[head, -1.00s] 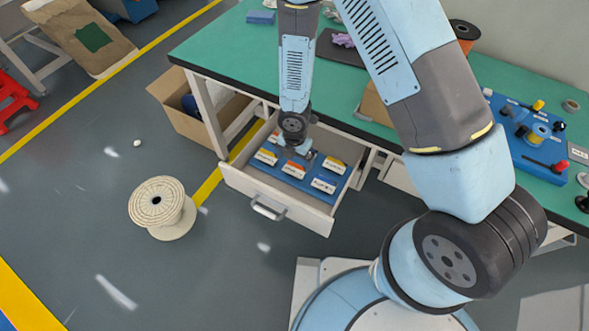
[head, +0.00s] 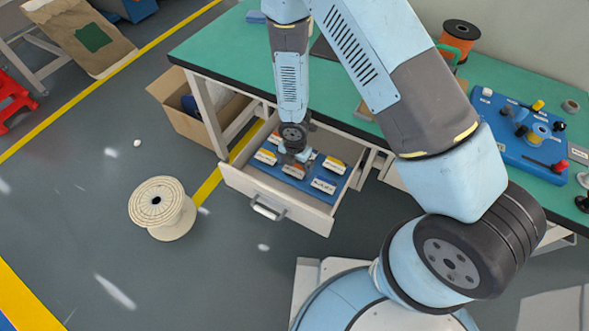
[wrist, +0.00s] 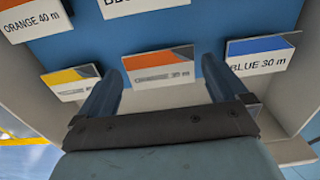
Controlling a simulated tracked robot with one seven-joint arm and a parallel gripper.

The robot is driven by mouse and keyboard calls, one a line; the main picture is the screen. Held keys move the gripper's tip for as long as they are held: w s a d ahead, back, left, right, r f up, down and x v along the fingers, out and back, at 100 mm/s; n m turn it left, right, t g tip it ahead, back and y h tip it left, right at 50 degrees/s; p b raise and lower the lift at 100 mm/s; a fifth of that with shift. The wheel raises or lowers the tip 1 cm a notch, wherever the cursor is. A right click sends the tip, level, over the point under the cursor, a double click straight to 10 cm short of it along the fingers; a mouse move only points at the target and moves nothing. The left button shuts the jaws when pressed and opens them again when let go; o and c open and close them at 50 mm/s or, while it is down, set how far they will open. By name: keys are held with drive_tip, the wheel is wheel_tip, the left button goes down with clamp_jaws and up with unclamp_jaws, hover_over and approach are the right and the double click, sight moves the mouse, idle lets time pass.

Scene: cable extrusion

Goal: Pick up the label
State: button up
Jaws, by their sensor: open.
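Several white labels with coloured tops lie on a blue tray in the open drawer (head: 275,207). My gripper (head: 294,160) points down into it. In the wrist view my gripper (wrist: 160,82) is open, and its fingers are on either side of an orange-topped label (wrist: 158,68), whose print is too blurred to read. I cannot tell whether they touch it. A yellow-topped label (wrist: 77,83) is by the left finger, and a "BLUE 30 m" label (wrist: 260,55) is right of the right finger. An "ORANGE 40 m" label (wrist: 32,20) is at upper left.
The drawer walls enclose the labels closely. The green workbench (head: 225,50) stands above the drawer, with a blue board of parts (head: 515,130) at right. A cable spool (head: 161,207) stands on the floor at left, and a cardboard box (head: 180,118) is beside the bench.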

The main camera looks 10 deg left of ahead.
drive_tip(key=shift+f, duration=0.15)
drive_tip(key=shift+c, duration=0.3)
drive_tip(key=c, duration=0.6)
